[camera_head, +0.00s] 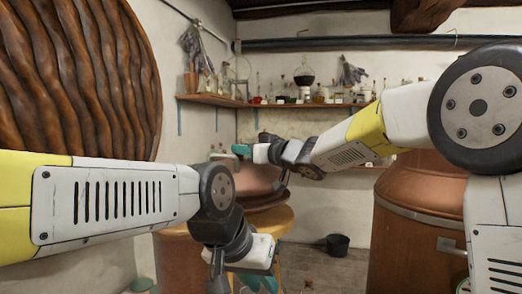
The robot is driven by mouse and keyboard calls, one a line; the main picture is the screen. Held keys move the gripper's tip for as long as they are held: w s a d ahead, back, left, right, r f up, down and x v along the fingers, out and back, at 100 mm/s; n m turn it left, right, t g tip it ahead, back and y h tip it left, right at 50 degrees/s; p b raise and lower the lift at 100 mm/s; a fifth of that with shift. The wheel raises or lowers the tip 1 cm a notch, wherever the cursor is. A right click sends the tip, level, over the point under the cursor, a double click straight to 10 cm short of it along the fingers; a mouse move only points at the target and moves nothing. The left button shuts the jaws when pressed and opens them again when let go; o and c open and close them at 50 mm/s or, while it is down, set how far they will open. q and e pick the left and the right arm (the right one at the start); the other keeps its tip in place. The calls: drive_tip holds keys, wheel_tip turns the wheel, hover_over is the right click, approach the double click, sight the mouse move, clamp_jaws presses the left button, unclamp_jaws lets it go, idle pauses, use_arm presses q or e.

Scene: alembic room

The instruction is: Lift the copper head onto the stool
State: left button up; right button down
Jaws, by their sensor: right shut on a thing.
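The copper head (262,181) is a rounded, reddish-brown vessel top with a wide rim, in the middle of the head view. It is over the round wooden stool (284,222). I cannot tell whether it rests on the seat or hangs just above it. My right gripper (243,150) reaches in from the right and is shut at the top of the copper head; the grip itself is mostly hidden. My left gripper (261,284) is lower, in front of the stool, pointing down with teal fingertips apart and empty, partly cut off by the bottom edge.
A large copper vessel (417,220) stands on the right, partly behind my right arm. Another copper body (178,262) is beside the stool at left. A dark bucket (338,244) sits on the floor behind. A shelf (262,103) of bottles lines the back wall.

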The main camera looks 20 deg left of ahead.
idle(0.5)
drive_tip(key=shift+f, duration=0.55)
drive_tip(key=shift+r, duration=0.1)
idle(0.9)
drive_tip(key=shift+f, duration=0.85)
idle(0.7)
drive_tip(key=c, duration=1)
unclamp_jaws()
drive_tip(key=shift+c, duration=0.2)
drive_tip(key=shift+o, duration=0.5)
drive_tip(key=shift+f, duration=0.1)
